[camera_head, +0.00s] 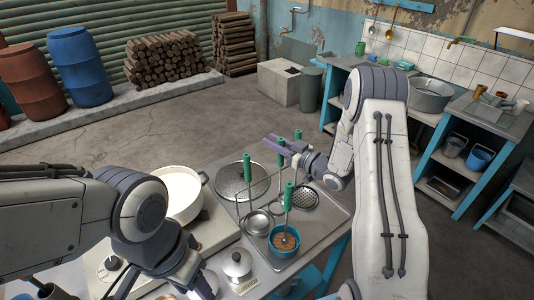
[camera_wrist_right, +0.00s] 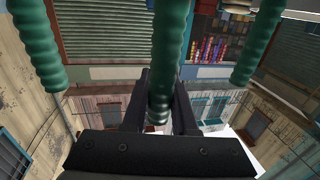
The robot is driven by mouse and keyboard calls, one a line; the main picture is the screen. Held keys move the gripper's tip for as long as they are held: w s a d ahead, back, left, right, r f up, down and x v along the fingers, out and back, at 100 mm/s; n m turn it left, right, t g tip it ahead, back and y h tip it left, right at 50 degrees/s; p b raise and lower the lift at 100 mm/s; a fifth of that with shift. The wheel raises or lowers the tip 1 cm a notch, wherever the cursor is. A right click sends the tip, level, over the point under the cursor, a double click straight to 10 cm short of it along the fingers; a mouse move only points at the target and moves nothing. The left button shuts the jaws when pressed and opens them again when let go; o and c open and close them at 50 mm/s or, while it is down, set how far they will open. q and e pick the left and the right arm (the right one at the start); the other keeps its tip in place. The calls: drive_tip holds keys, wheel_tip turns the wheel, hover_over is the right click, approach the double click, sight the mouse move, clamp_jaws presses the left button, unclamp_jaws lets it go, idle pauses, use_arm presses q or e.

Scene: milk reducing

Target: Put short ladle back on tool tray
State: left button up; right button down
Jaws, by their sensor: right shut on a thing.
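The tool tray (camera_head: 325,228) is a grey metal sheet on the table, with several green-handled tools standing upright over it. My right gripper (camera_head: 275,146), reaching in from the right, is shut on one green handle (camera_wrist_right: 168,45) at the tray's far side. The lower part of that tool is partly hidden, so I cannot tell for sure whether it is the short ladle, or whether it touches the tray. A round ladle bowl (camera_head: 258,222) and a perforated skimmer (camera_head: 306,198) show on the tray.
Two other green handles flank the held one closely in the right wrist view, left (camera_wrist_right: 38,45) and right (camera_wrist_right: 256,40). A blue cup (camera_head: 284,248) is at the tray's front. A white pot (camera_head: 180,192) and small lidded pot (camera_head: 237,266) stand left of it.

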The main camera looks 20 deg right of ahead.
wheel_tip(320, 180, down, 6)
drive_tip(key=w+a+p, duration=0.2)
idle(0.3)
drive_tip(key=shift+f, duration=0.1)
drive_tip(key=c, duration=0.7)
unclamp_jaws()
